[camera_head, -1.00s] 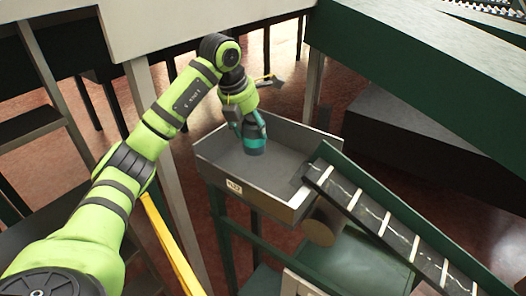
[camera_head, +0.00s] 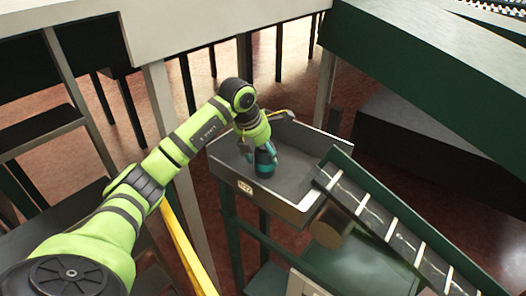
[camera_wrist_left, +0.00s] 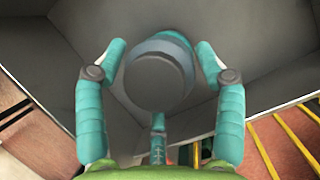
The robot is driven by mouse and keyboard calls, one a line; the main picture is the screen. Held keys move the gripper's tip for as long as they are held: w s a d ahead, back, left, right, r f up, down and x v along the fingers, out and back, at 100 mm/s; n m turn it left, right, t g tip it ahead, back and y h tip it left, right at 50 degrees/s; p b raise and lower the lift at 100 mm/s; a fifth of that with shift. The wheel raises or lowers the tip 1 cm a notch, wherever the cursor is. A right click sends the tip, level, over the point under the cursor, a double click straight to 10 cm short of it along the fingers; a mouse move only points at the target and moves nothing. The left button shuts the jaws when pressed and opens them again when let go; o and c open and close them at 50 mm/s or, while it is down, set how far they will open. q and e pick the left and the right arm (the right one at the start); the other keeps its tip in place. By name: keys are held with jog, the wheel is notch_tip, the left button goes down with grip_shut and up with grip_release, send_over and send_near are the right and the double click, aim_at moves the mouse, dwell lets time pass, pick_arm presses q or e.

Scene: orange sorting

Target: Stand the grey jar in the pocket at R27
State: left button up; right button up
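The grey jar (camera_wrist_left: 157,82) shows in the left wrist view as a round grey end with blue and teal beyond it. My left gripper (camera_head: 262,156) reaches down into the tray. My right gripper is not in view.
A dark sloping conveyor (camera_head: 377,220) with white bars stands close to the tray's right side. A large green beam (camera_head: 430,75) lies at the upper right. A yellow rail (camera_head: 185,245) runs below the tray's left. The tray floor beside the jar is clear.

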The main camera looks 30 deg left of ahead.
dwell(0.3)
pick_arm(q)
jog(key=shift+r, duration=0.2)
jog(key=shift+s+r, duration=0.15)
jog(key=shift+r, duration=0.25)
jog(key=b+v, duration=0.3)
jog(key=v, duration=0.8)
